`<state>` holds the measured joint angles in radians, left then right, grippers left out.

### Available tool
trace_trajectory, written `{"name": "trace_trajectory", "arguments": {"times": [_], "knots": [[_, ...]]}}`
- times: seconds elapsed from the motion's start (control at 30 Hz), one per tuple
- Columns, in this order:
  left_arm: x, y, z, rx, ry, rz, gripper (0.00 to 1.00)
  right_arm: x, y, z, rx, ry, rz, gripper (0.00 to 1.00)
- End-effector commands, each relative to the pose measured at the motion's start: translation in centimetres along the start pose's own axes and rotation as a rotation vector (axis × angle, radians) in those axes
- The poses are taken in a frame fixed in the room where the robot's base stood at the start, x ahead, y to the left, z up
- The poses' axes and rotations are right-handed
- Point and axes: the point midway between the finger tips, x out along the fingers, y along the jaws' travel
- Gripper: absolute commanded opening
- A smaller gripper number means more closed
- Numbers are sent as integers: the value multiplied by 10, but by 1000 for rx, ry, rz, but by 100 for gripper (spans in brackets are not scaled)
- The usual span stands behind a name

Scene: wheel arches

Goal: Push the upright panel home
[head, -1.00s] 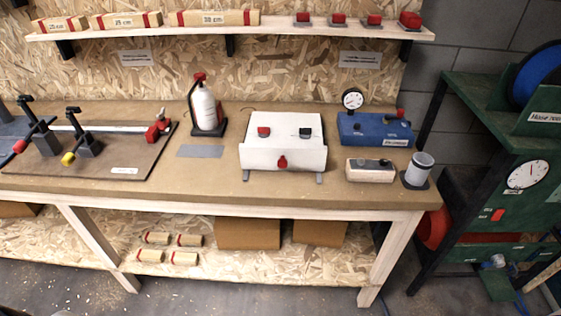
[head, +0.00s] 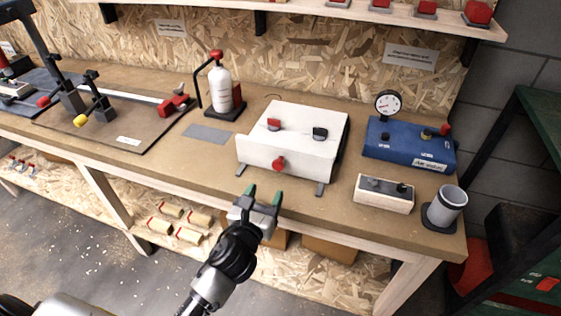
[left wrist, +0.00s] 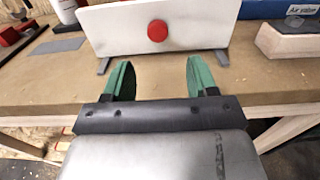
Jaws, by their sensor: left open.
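The upright panel (head: 258,162) is the white front plate of a white box (head: 305,125) on the bench, with a red knob (head: 279,163) on its face. In the left wrist view the panel (left wrist: 110,32) stands ahead, its red knob (left wrist: 157,31) near the middle. Its feet rest on two grey strips. My left gripper (head: 263,195) is open and empty, in front of the bench edge and below the panel, apart from it. In the left wrist view its green fingertips (left wrist: 157,77) are spread wide, below the knob. My right gripper is not in view.
A blue air valve unit (head: 408,145), a wooden block (head: 384,194) and a grey cup (head: 447,206) stand right of the box. A white and red bottle (head: 221,88) stands behind left. The bench front (head: 200,170) is clear before the panel.

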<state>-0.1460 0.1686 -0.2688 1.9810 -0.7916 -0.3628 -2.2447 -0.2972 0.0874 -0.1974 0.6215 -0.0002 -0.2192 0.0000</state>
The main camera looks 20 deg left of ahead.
Motion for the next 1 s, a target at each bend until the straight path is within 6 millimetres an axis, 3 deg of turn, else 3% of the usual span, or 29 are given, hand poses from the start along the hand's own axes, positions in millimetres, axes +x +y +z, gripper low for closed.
{"name": "trace_trajectory", "arguments": {"times": [0.17, 0.3, 0.6, 1.0], "knots": [[16, 0, 5, 18, -9, 2, 58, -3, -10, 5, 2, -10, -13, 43], [43, 0, 5, 15, -8, 3, 58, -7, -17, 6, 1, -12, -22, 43], [94, 0, 4, 12, -7, 2, 58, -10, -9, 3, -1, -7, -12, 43], [107, 0, 3, 12, -5, 1, 58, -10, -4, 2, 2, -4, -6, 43]]}}
